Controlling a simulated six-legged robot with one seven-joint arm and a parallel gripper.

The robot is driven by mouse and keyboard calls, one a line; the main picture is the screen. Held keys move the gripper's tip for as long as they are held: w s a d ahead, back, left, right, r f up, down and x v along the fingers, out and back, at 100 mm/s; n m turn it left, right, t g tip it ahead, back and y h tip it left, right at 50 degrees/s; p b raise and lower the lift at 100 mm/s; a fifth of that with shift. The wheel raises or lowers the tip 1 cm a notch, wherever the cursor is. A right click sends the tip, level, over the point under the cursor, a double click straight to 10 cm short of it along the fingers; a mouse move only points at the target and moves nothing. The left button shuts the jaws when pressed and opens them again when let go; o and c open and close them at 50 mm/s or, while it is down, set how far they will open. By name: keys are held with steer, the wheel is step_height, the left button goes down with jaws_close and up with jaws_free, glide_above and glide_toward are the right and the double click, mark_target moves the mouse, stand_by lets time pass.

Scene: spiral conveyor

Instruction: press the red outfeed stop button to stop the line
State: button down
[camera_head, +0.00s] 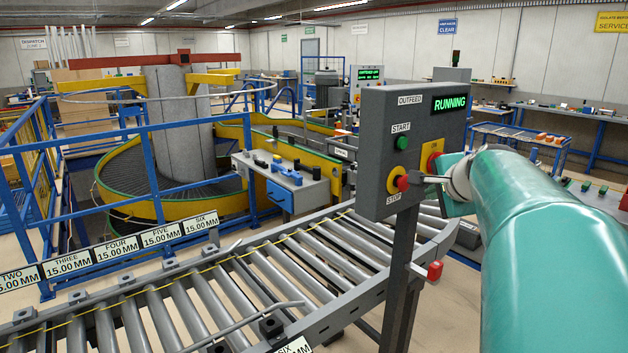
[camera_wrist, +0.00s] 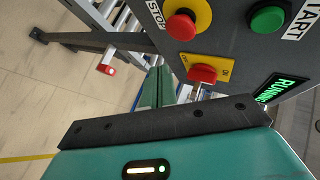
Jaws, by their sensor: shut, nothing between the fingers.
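The dark outfeed control box (camera_head: 424,110) stands on a post at centre right, with its display (camera_head: 450,104) reading RUNNING. A red stop button (camera_head: 402,183) on a yellow base is low on its front face, beside the STOP label. It also shows in the wrist view (camera_wrist: 180,26). A green start button (camera_head: 402,143) is above it. My gripper (camera_head: 430,180) is shut and empty, just right of the stop button in the head view. In the wrist view its fingers (camera_wrist: 155,88) point below and left of the button. I cannot tell whether they touch anything.
A roller conveyor (camera_head: 230,290) runs below and behind the box. A red-tipped part (camera_head: 434,270) juts out beside the post. Blue rails surround the spiral conveyor (camera_head: 165,185).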

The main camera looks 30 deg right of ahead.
mark_target(408, 188)
steer(key=shift+w+a, duration=0.2)
steer(key=shift+w, duration=1.4)
steer(key=shift+w, duration=0.1)
stand_by(0.7)
steer(key=shift+w, duration=0.35)
steer(key=shift+w+a, duration=0.1)
steer(key=shift+w, duration=0.4)
stand_by(0.8)
steer(key=shift+s, duration=0.9)
steer(key=shift+s, duration=0.1)
steer(key=s, duration=0.5)
steer(key=shift+d, duration=0.3)
